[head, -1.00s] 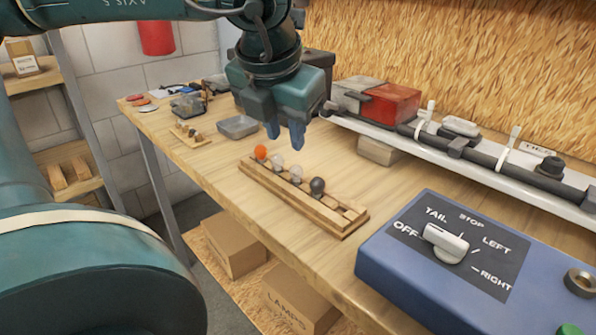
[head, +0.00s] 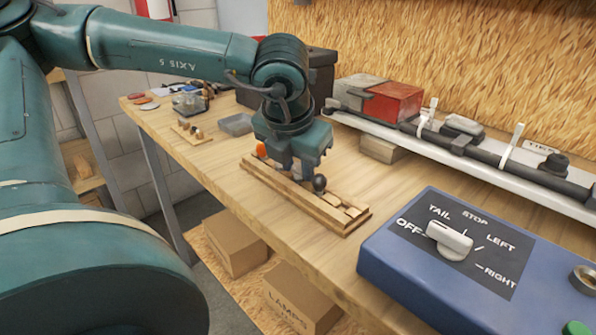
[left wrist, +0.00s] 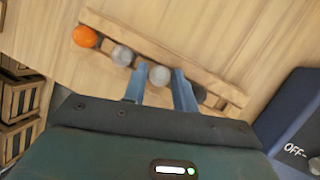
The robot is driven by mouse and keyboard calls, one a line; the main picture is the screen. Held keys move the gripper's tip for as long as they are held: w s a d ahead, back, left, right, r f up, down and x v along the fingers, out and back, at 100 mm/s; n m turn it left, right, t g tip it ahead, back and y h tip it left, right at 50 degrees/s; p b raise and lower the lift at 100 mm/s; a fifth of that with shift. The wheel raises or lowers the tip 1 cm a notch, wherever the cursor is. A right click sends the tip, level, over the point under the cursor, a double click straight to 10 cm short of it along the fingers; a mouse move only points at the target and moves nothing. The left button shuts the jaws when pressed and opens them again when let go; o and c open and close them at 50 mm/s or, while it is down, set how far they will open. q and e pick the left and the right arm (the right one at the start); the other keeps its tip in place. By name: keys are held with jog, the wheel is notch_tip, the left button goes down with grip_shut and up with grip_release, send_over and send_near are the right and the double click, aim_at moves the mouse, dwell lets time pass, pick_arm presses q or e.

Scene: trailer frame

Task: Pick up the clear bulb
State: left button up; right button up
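A wooden rack (head: 335,217) on the bench holds a row of bulbs. An orange bulb (head: 262,150) is at its far end and a dark bulb (head: 319,183) nearer the front. In the left wrist view, two pale bulbs stand between them: one (left wrist: 122,55) beside the orange bulb, another (left wrist: 159,75) third in the row. I cannot tell for sure which is the clear one. My left gripper (head: 296,174) is down over the rack, open, its fingers on either side of the third bulb with small gaps. My right gripper is not in view.
A blue switch box (head: 377,259) with a dial stands at the right front. A light bar (head: 480,165) with a red lamp (head: 391,101) lies along the back. A grey tray (head: 236,124) is beyond the rack.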

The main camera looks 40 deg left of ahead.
pick_arm(q)
jog(key=shift+c, duration=0.3)
jog(key=c, duration=0.3)
